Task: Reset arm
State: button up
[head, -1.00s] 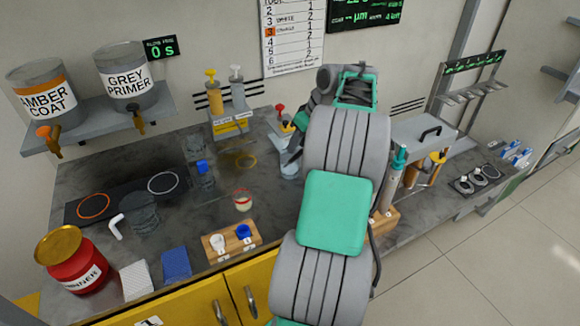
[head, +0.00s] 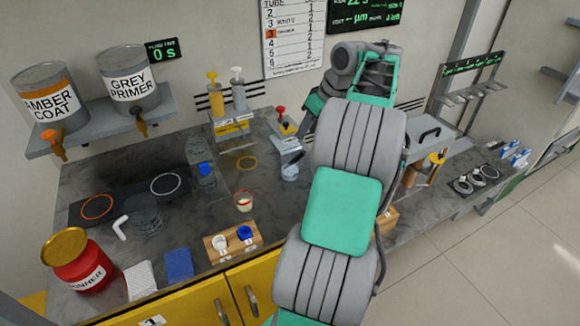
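My arm (head: 341,211) reaches from the bottom over the right part of the grey bench (head: 95,180). Its far end bends down behind the thick grey links. A dark and teal part that looks like my gripper (head: 311,110) shows beside the arm, above the bench. Its fingers are not clear, so I cannot tell if they are open or shut or hold anything. A small clear cup (head: 290,173) with a grey stick-like piece at its top stands on the bench just left of my arm, apart from the gripper part.
Left are a red thinner can (head: 82,272), a white pad (head: 140,280), a blue pad (head: 179,264) and a clear beaker (head: 146,220). A wooden block (head: 233,243) holds white and blue pieces. A red-rimmed cup (head: 243,203) stands mid-bench. Paint cans sit on a wall shelf (head: 95,125).

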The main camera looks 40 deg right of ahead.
jog(key=w+a+r+p, duration=0.1)
jog(key=w+a, duration=0.1)
jog(key=a, duration=1.3)
jog(key=w+a+r, duration=0.1)
jog(key=w+a, duration=0.1)
jog(key=a, duration=1.2)
jog(key=s+a+f+g+h, duration=0.1)
jog(key=s+a+f, duration=0.5)
jog(key=s+a, duration=0.5)
jog(key=shift+s+a+f, duration=0.25)
jog(key=shift+s+f, duration=0.15)
jog(key=shift+s, duration=0.05)
